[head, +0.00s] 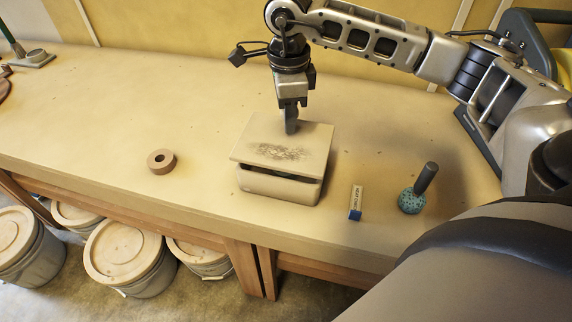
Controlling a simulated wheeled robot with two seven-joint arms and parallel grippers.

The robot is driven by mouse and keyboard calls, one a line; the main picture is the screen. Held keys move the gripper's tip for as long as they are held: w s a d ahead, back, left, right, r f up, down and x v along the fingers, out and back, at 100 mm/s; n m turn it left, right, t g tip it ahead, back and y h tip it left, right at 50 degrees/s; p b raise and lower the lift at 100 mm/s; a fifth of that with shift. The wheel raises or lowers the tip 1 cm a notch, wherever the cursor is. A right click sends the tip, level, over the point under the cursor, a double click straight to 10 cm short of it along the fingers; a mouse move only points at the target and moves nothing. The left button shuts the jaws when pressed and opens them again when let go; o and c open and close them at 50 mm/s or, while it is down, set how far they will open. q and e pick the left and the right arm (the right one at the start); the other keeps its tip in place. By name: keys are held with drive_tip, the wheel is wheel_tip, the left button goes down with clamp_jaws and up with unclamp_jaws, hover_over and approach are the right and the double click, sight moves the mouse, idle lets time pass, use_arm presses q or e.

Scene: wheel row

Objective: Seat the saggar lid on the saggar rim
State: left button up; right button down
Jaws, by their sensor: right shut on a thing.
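The saggar lid (262,136) is a flat beige slab with a dark sooty patch on top. It lies over the saggar (275,188), a low beige box with rounded corners. The lid looks skewed and tilted, with a dark gap between it and the rim at the front right. The exact grip and the back of the rim are hidden. My left gripper is out of view.
A brown ring (161,162) lies left of the saggar. To the right are a small blue-ended white block (356,202) and a speckled teal ball with a dark handle (412,200). Lidded buckets (132,250) stand below the bench front edge. Bench space left of the saggar is mostly clear.

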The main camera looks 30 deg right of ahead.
use_arm(q)
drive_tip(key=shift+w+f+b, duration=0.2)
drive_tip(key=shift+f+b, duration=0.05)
drive_tip(key=shift+b, duration=0.15)
use_arm(e)
drive_tip(key=shift+f, duration=0.45)
use_arm(q)
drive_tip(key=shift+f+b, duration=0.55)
drive_tip(key=shift+b, duration=0.6)
use_arm(e)
drive_tip(key=shift+f, duration=1.1)
idle(0.6)
idle(0.5)
drive_tip(key=c, duration=1.2)
unclamp_jaws()
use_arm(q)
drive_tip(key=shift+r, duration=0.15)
use_arm(e)
drive_tip(key=shift+r, duration=0.3)
use_arm(q)
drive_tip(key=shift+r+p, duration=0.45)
drive_tip(key=shift+p, duration=0.7)
use_arm(e)
drive_tip(key=shift+r, duration=1.45)
drive_tip(key=shift+o, duration=0.2)
